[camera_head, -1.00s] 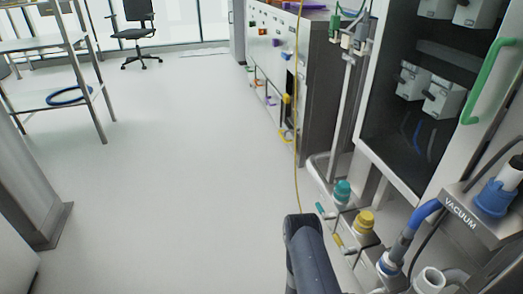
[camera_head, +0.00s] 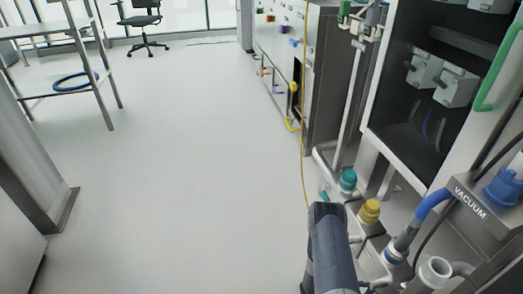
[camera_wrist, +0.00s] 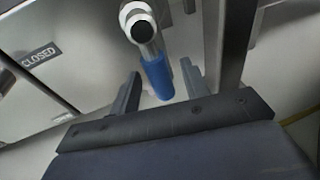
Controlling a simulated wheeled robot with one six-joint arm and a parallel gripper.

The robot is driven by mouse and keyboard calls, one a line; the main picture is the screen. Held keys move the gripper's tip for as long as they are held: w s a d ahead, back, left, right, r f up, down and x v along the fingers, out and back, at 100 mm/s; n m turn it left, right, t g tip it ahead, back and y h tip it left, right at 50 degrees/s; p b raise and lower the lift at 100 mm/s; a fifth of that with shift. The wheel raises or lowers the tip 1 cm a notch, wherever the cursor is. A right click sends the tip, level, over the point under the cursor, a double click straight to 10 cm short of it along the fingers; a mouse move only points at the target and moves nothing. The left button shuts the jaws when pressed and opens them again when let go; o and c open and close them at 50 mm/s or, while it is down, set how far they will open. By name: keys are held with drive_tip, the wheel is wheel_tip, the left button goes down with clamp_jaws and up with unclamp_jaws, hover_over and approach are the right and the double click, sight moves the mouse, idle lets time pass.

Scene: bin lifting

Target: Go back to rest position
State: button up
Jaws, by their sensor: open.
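My gripper (camera_wrist: 160,82) shows in the wrist view with its two dark fingers spread apart and nothing clearly held. A metal pipe end with a blue sleeve (camera_wrist: 158,78) shows beyond and between the fingertips; I cannot tell how far off it is. In the head view a dark link of my arm (camera_head: 333,250) rises at the bottom right of centre. My gripper itself does not show there.
A cabinet (camera_head: 392,165) and a box marked VACUUM (camera_head: 470,203) with a blue hose (camera_head: 432,205) stand at right. Teal (camera_head: 348,180) and yellow (camera_head: 369,211) caps sit near my arm. The pale floor (camera_head: 190,190) is open at centre-left.

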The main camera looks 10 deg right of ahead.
drive_tip(key=shift+x, duration=0.8)
drive_tip(key=shift+w+d, duration=0.1)
drive_tip(key=shift+w+m+t, duration=0.5)
drive_tip(key=shift+m, duration=0.5)
